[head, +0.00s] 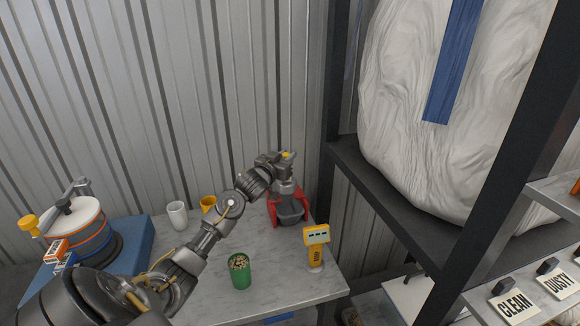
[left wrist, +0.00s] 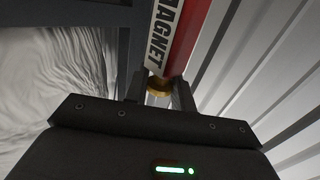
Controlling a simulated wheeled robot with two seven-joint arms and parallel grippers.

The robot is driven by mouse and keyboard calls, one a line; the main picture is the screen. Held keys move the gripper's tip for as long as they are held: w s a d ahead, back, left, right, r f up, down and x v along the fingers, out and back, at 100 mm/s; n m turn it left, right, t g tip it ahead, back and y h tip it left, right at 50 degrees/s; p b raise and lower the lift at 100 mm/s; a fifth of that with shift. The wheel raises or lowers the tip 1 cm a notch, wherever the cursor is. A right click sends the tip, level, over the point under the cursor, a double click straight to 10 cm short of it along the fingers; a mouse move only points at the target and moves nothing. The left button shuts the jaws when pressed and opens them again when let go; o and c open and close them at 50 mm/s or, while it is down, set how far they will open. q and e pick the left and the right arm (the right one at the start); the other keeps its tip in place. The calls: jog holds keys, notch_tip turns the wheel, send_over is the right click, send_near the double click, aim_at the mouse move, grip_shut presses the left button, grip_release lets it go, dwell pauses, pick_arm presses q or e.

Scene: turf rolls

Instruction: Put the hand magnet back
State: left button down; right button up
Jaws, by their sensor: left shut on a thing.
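The hand magnet (left wrist: 178,40) is red with a white label reading MAGNET and a brass-coloured end; it shows in the left wrist view. My left gripper (left wrist: 158,88) is shut on it near the brass end, and the magnet extends away from the fingers. My right gripper is out of view.
The bench (head: 205,275) also holds a white cup (head: 177,215), a yellow cup (head: 208,204), a green cup (head: 240,272) with small contents and a yellow device (head: 316,248). A drum-like machine (head: 78,230) stands at left. A dark shelf frame (head: 337,120) rises close at right.

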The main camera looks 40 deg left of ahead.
pick_arm(q)
jog(key=shift+w+a+f+p, duration=0.15)
jog(key=shift+f+p, duration=0.35)
jog(key=shift+f, duration=0.1)
jog(key=shift+w+a+f+p, duration=0.1)
jog(key=shift+a+f+p, duration=0.05)
jog(key=shift+f+p, duration=0.35)
jog(key=shift+f, duration=0.5)
jog(key=shift+f, duration=0.2)
jog(key=c, duration=1.5)
grip_release()
jog(key=o, duration=0.3)
jog(key=shift+s+d, duration=0.1)
jog(key=shift+o, duration=0.2)
jog(key=shift+f, duration=0.1)
